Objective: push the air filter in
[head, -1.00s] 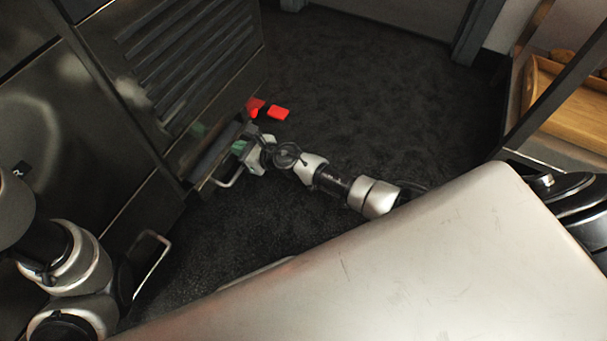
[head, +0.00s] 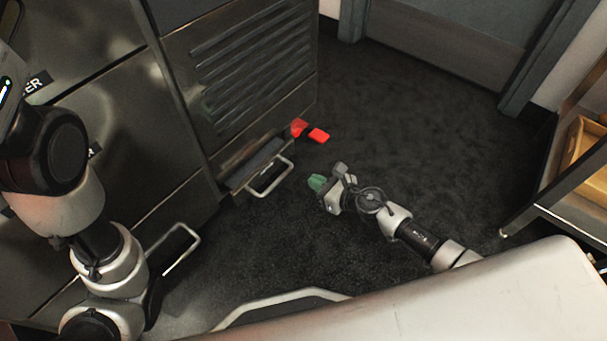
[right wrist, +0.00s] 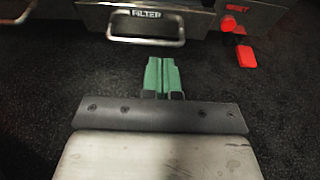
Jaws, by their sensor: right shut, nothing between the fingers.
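The air filter (head: 256,164) is a low drawer-like unit at the foot of the dark metal cabinet, with a metal loop handle (head: 270,179); its front appears to stick out a little from the cabinet. In the right wrist view, the label FILTER and the handle (right wrist: 146,41) show at the top. My right gripper (head: 316,182) has green fingertips, shut and empty. It hangs over the dark floor, to the right of the handle and apart from it. In the right wrist view its fingertips (right wrist: 161,75) point toward the filter front. My left gripper is out of view.
Two red parts (head: 299,127) (head: 319,135) sit right of the filter; the wrist view shows a RESET label (right wrist: 237,8) there. A shelf with a wooden tray (head: 580,160) stands right. The middle floor is clear.

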